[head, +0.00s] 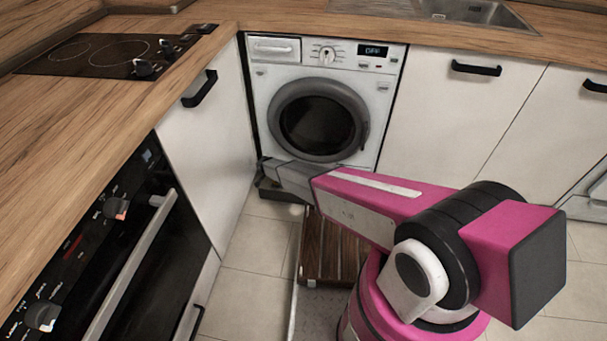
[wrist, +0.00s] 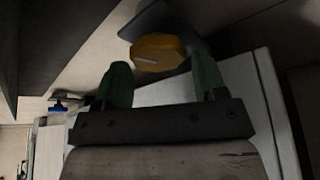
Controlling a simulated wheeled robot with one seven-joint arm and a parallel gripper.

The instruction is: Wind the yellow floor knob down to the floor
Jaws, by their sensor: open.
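The yellow knob (wrist: 158,50) shows in the wrist view, just beyond and between the fingertips, with a pale line across its face. A dark grey part lies behind it. My gripper (wrist: 162,68) has two green fingers spread apart, one on each side of the knob's near edge. I cannot tell whether either finger touches it. In the head view my arm reaches down to the lower left of the washing machine (head: 278,77); the knob cannot be made out there, and the fingers are not clear.
A small blue part (wrist: 58,106) shows at the left of the wrist view. In the head view, a cabinet (head: 208,135) and oven (head: 115,235) stand left, with white cabinets (head: 455,120) right.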

